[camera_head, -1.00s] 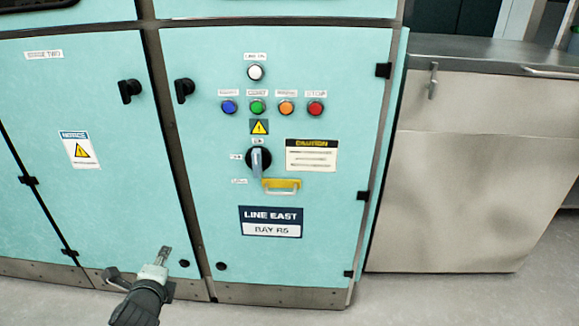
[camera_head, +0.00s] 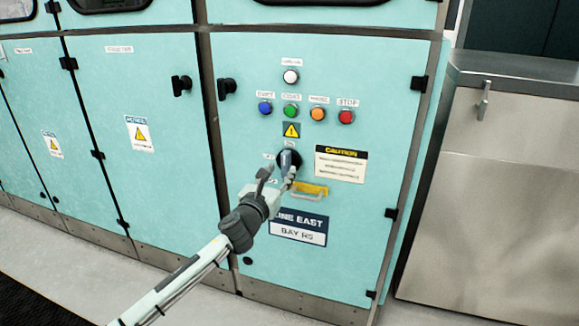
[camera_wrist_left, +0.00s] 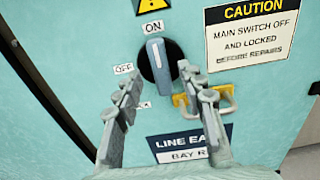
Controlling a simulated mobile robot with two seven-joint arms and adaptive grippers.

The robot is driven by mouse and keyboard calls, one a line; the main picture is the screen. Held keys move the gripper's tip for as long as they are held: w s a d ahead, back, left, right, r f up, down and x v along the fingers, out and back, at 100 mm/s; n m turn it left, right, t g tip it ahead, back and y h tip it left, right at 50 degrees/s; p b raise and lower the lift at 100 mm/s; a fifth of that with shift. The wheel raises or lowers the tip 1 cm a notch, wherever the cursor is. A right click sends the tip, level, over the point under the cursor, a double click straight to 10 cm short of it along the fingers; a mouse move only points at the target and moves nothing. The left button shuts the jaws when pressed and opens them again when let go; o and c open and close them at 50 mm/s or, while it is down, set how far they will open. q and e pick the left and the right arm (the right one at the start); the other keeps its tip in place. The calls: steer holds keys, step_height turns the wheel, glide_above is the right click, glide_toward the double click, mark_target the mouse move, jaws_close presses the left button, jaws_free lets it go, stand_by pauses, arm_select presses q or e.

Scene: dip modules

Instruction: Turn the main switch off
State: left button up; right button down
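The main switch (camera_head: 288,158) is a black round knob with a grey handle on the teal cabinet door. In the left wrist view the switch handle (camera_wrist_left: 158,65) stands nearly upright, its top at the ON label (camera_wrist_left: 154,27); the OFF label (camera_wrist_left: 123,69) is to its left. My left gripper (camera_head: 277,178) reaches up from lower left to just below the switch. In the left wrist view its two fingers (camera_wrist_left: 157,83) are apart, with nothing between the tips but the knob's lower part behind them. I cannot tell whether they touch it. My right gripper is not in view.
A yellow hasp (camera_head: 310,189) sits just below right of the switch, close to the right finger. Above is a row of buttons, including a red stop button (camera_head: 346,117). A caution sign (camera_head: 340,163) is to the right. A steel counter (camera_head: 480,190) stands right of the cabinet.

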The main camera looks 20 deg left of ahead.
mark_target(284, 167)
arm_select(q)
steer(key=shift+w+d, duration=0.15)
steer(key=shift+w, duration=2.15)
steer(key=shift+c, duration=0.3)
jaws_close()
